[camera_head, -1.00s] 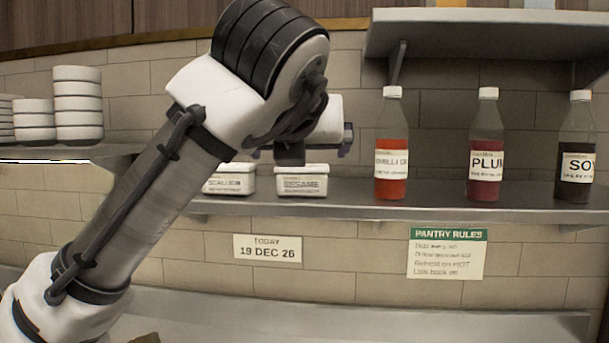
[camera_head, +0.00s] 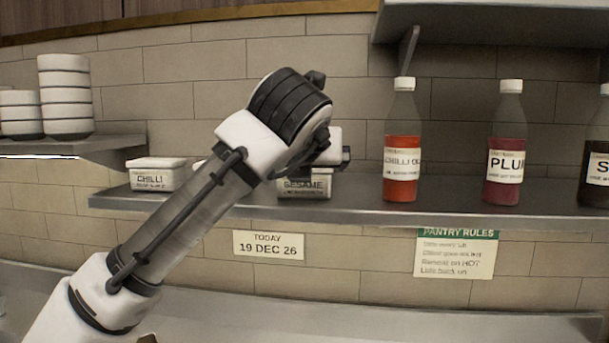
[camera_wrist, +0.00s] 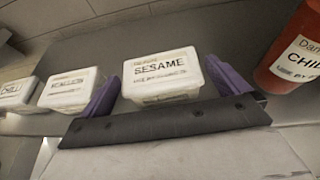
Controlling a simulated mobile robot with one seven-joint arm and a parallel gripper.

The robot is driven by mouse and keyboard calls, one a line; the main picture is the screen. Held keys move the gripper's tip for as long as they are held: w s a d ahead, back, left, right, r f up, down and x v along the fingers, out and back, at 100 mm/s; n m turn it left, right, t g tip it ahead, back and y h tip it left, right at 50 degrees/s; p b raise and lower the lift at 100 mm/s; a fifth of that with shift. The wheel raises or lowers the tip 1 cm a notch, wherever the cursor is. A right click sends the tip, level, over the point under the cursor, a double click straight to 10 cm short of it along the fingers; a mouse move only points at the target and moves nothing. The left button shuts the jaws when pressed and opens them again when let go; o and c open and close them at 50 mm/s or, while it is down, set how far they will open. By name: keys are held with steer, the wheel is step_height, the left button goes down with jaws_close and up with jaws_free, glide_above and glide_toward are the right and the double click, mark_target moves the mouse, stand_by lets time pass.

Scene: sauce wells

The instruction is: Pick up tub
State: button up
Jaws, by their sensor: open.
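Three white lidded tubs stand in a row on the steel shelf. The SESAME tub (camera_head: 305,186) is partly covered by my arm in the head view. In the wrist view the SESAME tub (camera_wrist: 162,76) lies between the two purple fingers of my gripper (camera_wrist: 162,72), which is open with one finger on each side. I cannot tell whether either finger touches it. The CHILLI tub (camera_head: 157,174) is at the left end. The middle tub (camera_wrist: 72,89) shows in the wrist view; my arm hides most of it in the head view.
A chilli bottle (camera_head: 403,145) stands close to the right of the SESAME tub. A plum bottle (camera_head: 505,150) and a dark soy bottle (camera_head: 597,155) are farther right. An upper shelf (camera_head: 490,22) overhangs the bottles. Stacked bowls (camera_head: 66,97) stand on the left shelf (camera_head: 75,148).

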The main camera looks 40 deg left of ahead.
steer(key=p+x, duration=0.1)
steer(key=x, duration=0.1)
steer(key=p+x, duration=0.1)
steer(key=x, duration=0.2)
steer(key=shift+f, duration=0.45)
steer(key=shift+s, duration=0.1)
steer(key=c, duration=0.9)
steer(key=shift+r, duration=0.15)
